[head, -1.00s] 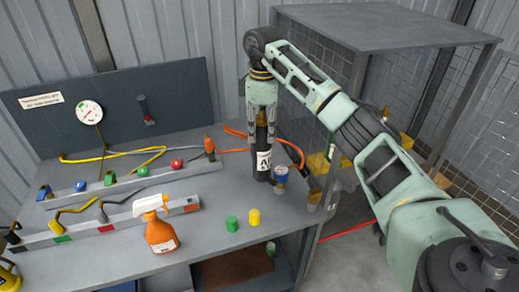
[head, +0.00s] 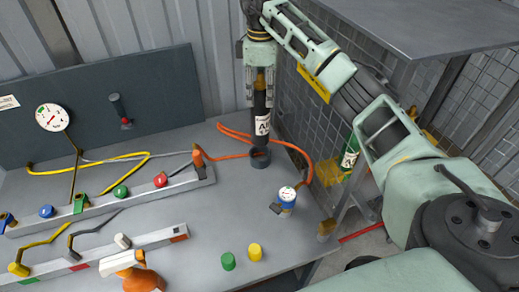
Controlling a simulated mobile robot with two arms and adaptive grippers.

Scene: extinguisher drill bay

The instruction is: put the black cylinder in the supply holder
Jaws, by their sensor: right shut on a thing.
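The black cylinder (head: 262,112) has a white label and hangs upright in the head view. My right gripper (head: 260,68) is shut on its upper end from above. A dark round ring-shaped holder (head: 260,159) stands on the bench just below the cylinder's lower end. The cylinder looks apart from it, with the ring's opening partly showing. No sign in view names the supply holder, so I cannot tell if this ring is it. My left gripper is not in view.
Green (head: 228,261) and yellow (head: 255,252) caps stand in front. A mesh cage (head: 310,110) is close on the right. Valve rails (head: 110,205) fill the left.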

